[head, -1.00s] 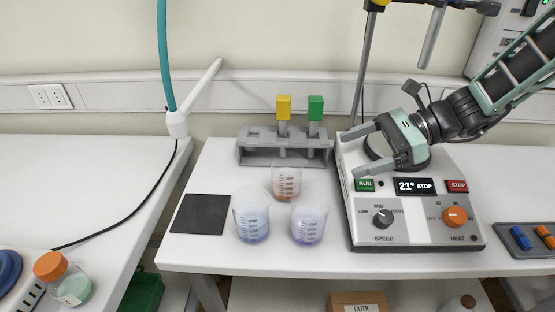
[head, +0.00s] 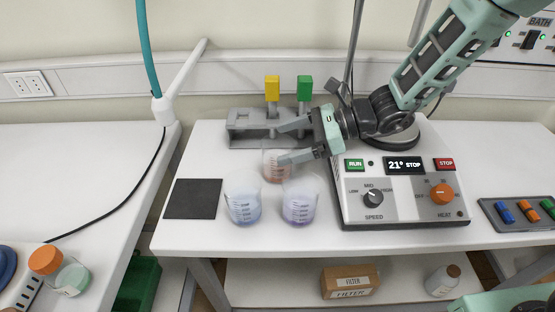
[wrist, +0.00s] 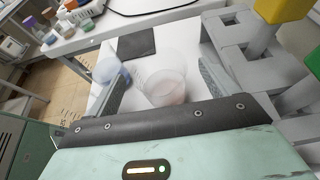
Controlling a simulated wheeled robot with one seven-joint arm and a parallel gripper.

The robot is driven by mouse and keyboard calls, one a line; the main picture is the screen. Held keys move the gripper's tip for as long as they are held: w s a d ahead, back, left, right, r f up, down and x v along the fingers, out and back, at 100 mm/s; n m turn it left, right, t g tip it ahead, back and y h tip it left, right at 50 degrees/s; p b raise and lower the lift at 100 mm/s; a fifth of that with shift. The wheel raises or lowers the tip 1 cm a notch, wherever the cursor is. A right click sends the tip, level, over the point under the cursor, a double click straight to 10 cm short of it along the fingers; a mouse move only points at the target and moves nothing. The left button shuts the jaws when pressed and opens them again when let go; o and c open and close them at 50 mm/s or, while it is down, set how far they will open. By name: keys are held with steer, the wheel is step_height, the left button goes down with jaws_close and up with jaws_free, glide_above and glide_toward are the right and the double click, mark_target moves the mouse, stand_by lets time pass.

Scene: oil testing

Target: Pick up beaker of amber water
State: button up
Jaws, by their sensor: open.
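The beaker of amber water (head: 271,168) stands on the white table, behind two other beakers and in front of the grey rack. In the wrist view it is a clear cup (wrist: 165,84) lying between my two fingers. My gripper (head: 280,142) is open and comes in from the right, with its fingertips near the beaker. One finger overlaps the beaker's right side in the head view. I cannot tell whether the fingers touch it. The liquid looks faint reddish-amber.
A blue-liquid beaker (head: 243,203) and a purple-liquid beaker (head: 299,204) stand close in front. The grey rack (head: 240,138) with yellow and green-topped items is just behind. The hotplate stirrer (head: 405,208) is at right. A black mat (head: 192,199) lies left.

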mark_target(269, 147)
steer(key=p+x, duration=0.1)
steer(key=x, duration=0.4)
steer(key=shift+s, duration=0.15)
steer(key=c, duration=1.2)
steer(key=shift+r, duration=0.1)
steer(key=shift+c, duration=0.2)
